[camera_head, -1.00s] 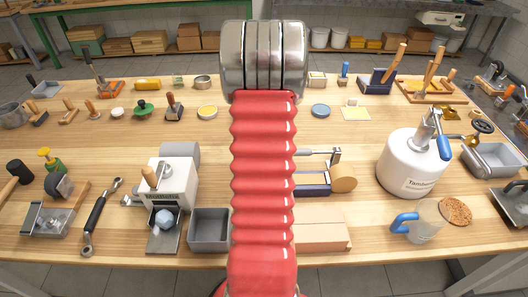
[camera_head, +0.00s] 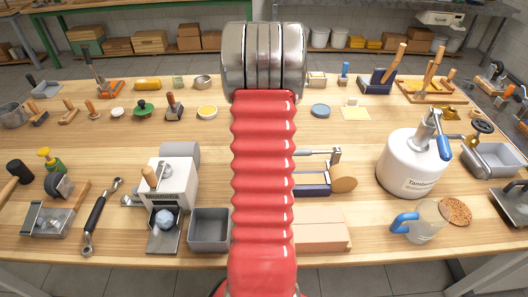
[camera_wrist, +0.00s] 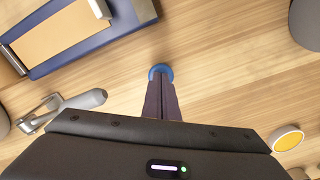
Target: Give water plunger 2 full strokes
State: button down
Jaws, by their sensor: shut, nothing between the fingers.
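In the head view my red ribbed arm (camera_head: 263,170) fills the middle and hides my gripper. In the wrist view my gripper (camera_wrist: 160,88) is shut and empty, pointing down toward the wooden bench. A blue round thing (camera_wrist: 160,71) shows right at the fingertips, partly covered by them. I cannot tell whether they touch it, or whether it is the water plunger's knob. No plunger can be named with certainty. A white canister (camera_head: 408,165) with a metal top and a blue lever (camera_head: 444,147) stands on the right of the bench in the head view.
A navy tray-like device (camera_head: 313,186) lies just right of my arm; it also shows in the wrist view (camera_wrist: 62,50). A yellow dish (camera_head: 207,112) is left of my arm. A clear jug (camera_head: 424,222) stands before the canister. A grey bin (camera_head: 210,228) is at the front.

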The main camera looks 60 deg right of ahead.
jog(key=shift+r, duration=1.85)
notch_tip(320, 180, up, 5)
dwell(0.6)
jog(key=shift+w, duration=0.1)
dwell(0.5)
